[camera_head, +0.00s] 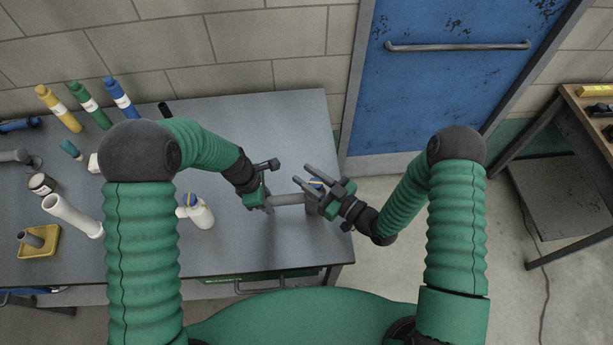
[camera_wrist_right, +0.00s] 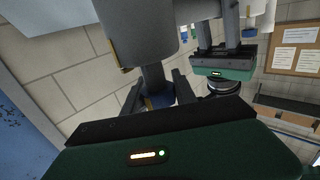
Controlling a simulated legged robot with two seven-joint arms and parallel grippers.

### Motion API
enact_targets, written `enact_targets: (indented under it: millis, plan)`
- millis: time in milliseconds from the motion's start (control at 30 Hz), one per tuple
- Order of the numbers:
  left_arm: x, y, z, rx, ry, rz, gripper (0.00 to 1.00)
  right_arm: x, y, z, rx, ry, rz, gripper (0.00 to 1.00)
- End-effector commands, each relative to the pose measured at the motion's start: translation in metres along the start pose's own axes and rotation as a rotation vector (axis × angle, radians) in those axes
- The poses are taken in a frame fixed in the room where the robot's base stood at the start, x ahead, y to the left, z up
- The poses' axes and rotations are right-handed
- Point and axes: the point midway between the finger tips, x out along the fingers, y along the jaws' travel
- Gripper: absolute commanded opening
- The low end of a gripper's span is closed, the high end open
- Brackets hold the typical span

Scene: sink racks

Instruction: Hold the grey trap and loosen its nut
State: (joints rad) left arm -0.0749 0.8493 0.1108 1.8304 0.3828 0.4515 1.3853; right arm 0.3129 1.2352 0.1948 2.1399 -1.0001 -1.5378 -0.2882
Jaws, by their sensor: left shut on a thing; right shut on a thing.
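The grey trap (camera_head: 288,199) is held above the front right part of the table in the head view. In the right wrist view its wide grey body (camera_wrist_right: 145,35) fills the top middle, with a narrower neck below. My left gripper (camera_head: 268,190) is shut on the trap's left part; its fingers partly hide it. The nut (camera_head: 316,183) shows blue and yellow between the fingers of my right gripper (camera_head: 302,174), which is shut on it. In the wrist view the blue nut (camera_wrist_right: 160,101) is mostly hidden between these fingers.
A white trap (camera_head: 200,215) with a blue and yellow nut stands left of my left gripper. Bottles, a white pipe (camera_head: 72,215), a can (camera_head: 42,184) and a yellow tray (camera_head: 52,242) are farther left. The blue door (camera_head: 450,80) is behind, right of the table.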

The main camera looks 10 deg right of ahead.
Motion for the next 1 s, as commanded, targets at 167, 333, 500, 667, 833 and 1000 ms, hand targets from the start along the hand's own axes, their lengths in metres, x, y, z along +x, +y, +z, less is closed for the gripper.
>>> enact_targets:
  millis: [167,333,500,667,833,1000]
  plan:
    - [0.000,-0.001,-0.001,0.001,0.001,-0.002,0.00,0.000,0.004,0.000,0.004,0.002,0.159,0.00]
    - [0.001,-0.001,-0.001,0.001,0.001,-0.003,0.00,-0.001,0.008,-0.001,0.004,0.003,0.319,0.00]
    - [0.001,-0.001,-0.001,0.000,0.002,-0.003,0.00,-0.003,0.013,-0.001,0.003,0.004,0.481,0.00]
    - [0.001,-0.001,-0.001,0.000,0.002,-0.003,0.00,-0.005,0.017,-0.001,0.002,0.004,0.630,0.00]
    - [0.001,-0.001,-0.001,0.001,0.002,-0.003,0.00,-0.009,0.019,0.003,0.007,-0.001,0.767,0.00]
    - [0.001,-0.001,-0.001,0.001,0.001,-0.003,0.00,-0.011,0.019,0.005,0.012,-0.007,0.857,0.00]
